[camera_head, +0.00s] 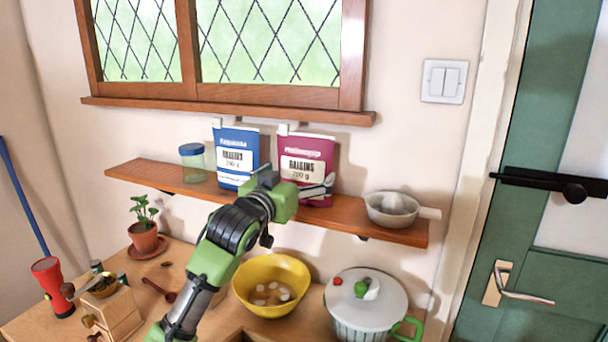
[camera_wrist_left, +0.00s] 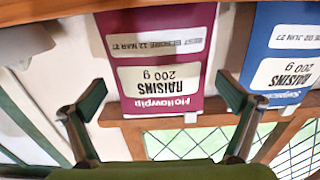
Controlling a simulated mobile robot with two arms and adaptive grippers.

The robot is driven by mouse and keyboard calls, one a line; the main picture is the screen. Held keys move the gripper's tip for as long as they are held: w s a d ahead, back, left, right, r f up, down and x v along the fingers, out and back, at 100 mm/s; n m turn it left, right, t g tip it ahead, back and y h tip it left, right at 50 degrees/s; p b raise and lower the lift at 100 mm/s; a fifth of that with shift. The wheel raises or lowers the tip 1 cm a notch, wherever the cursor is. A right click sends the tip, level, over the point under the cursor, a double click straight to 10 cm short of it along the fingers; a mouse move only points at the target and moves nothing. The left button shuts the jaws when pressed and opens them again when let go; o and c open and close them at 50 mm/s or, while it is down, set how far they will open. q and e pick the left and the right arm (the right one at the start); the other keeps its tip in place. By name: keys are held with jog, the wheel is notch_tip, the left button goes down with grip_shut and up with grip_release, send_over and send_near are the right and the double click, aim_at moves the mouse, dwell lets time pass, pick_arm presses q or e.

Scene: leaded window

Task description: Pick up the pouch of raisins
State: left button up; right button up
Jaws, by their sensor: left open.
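Two pouches labelled RAISINS stand upright on the wooden shelf (camera_head: 140,172). The magenta pouch (camera_head: 308,148) is on the right, and the blue pouch (camera_head: 236,143) is on its left. My left gripper (camera_head: 326,188) is open in front of the lower part of the magenta pouch. In the upside-down left wrist view, the magenta pouch (camera_wrist_left: 163,50) shows between the two spread fingers of my left gripper (camera_wrist_left: 163,95). The blue pouch (camera_wrist_left: 292,50) stands beside the right-hand finger there. I cannot tell whether a finger touches either pouch. My right gripper is not in view.
Below are a yellow bowl (camera_head: 272,284), a lidded pot (camera_head: 366,305) and a potted plant (camera_head: 143,235). The window sill (camera_head: 220,110) is just above the pouches.

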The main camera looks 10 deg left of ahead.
aim_at(301, 160)
pick_arm(q)
jog(key=shift+w+d+p, duration=0.2)
jog(key=shift+w+p, duration=0.05)
jog(key=shift+w, duration=0.6)
jog(key=shift+w+d+p, duration=0.2)
jog(key=shift+w, duration=0.6)
jog(key=c, duration=1)
jog(key=shift+o, duration=0.2)
jog(key=shift+r, duration=0.15)
jog(key=shift+r, duration=0.2)
notch_tip(301, 160, up, 2)
jog(key=shift+b, duration=0.9)
jog(key=s+r, duration=0.1)
jog(key=s+r+b, duration=0.1)
jog(key=r, duration=0.1)
jog(key=s+a+r, duration=0.1)
jog(key=s+r, duration=0.1)
jog(key=shift+r+b, duration=0.1)
jog(key=shift+b, duration=0.2)
jog(key=s+a+r+b, duration=0.2)
jog(key=s+r, duration=0.3)
jog(key=s, duration=0.5)
jog(key=shift+b, duration=0.35)
